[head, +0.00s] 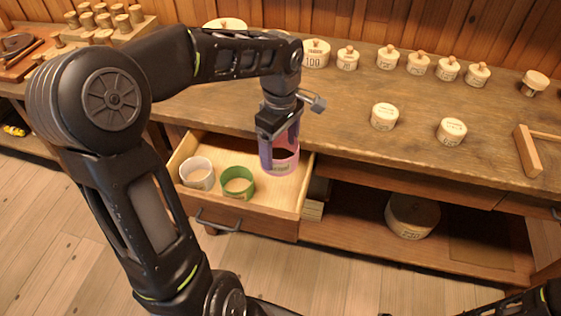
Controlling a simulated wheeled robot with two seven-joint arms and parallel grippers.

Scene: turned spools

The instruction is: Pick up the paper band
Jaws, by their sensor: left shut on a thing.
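A pink paper band (281,168) is at the right side of the open drawer, upright like a short open ring. My left gripper (280,158) points down into the drawer and is shut on this pink band; its purplish fingers hide part of the band. I cannot tell whether the band touches the drawer floor. A green band (238,189) and a white band (197,181) stand in the drawer to its left. Part of my right arm shows at the lower right edge, but its gripper is not in view.
The open drawer (305,188) has raised walls close around the bands. The wooden bench top (345,125) above it holds several round labelled weights or lidded pots, with a wooden frame (527,150) at the right. A large round box (412,214) sits on the shelf below.

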